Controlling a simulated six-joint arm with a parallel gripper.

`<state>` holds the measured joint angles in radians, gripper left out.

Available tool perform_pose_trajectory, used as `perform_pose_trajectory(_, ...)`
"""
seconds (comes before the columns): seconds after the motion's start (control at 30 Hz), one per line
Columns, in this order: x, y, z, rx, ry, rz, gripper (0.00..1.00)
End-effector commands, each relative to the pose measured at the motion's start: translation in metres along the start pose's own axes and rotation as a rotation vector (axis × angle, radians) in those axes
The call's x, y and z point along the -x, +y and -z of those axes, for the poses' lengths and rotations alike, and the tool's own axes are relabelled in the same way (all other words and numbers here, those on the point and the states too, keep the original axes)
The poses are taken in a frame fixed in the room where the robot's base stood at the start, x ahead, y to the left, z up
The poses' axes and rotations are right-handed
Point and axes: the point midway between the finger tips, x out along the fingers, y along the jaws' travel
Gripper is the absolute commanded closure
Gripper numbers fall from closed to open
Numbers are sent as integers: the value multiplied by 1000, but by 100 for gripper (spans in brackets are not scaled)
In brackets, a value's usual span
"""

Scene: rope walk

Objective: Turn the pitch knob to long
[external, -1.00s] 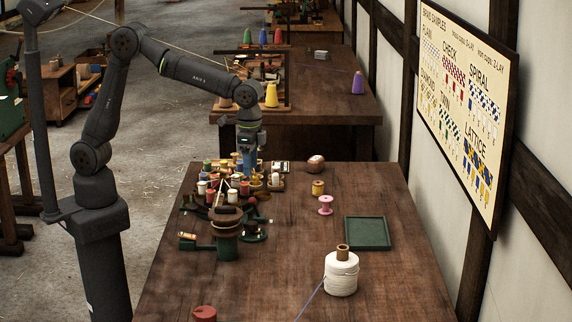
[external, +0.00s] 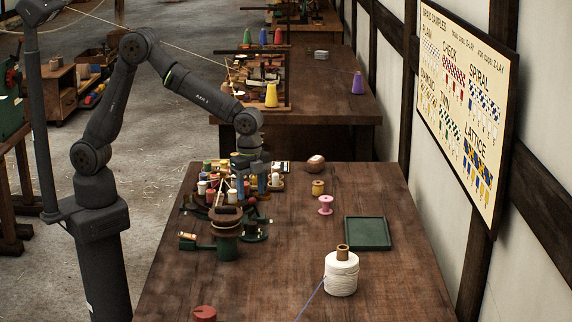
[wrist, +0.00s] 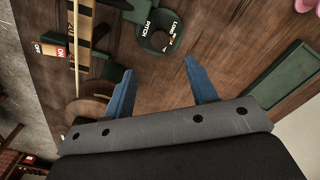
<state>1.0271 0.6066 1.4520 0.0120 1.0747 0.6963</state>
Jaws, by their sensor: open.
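The pitch knob (wrist: 155,38) is a dark round knob on a green mount, at the top centre of the wrist view. The words PITCH and LONG are printed around it; its pointing direction is too small to tell. In the external view the knob is hard to make out among the green parts of the braiding machine (external: 227,240). My gripper (wrist: 159,68) is open and empty, its two blue fingers apart. In the wrist view the knob appears just beyond the fingertips, apart from them. In the external view my gripper (external: 251,190) hangs low over the machine's right side.
Several bobbins crowd the machine. An orange ON/OFF switch (wrist: 53,50) sits left of the knob. A green tray (external: 368,234), pink spool (external: 325,205), yellow spool (external: 318,187) and white cord spool (external: 341,274) stand to the right.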

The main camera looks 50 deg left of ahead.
Motion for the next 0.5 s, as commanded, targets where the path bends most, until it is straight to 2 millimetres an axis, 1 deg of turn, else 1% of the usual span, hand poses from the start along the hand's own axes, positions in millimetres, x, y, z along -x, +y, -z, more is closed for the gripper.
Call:
perform_pose_trajectory(0.03, -13, 0, -1, 0, -3, -2, 48)
perform_pose_trajectory(0.1, -28, 0, -1, 1, -3, -3, 48)
perform_pose_trajectory(0.3, -69, 0, -1, 1, -3, -2, 48)
perform_pose_trajectory(0.4, -85, 0, 0, 1, -2, -1, 48)
perform_pose_trajectory(0.5, -95, 0, 0, 1, -1, -1, 48)
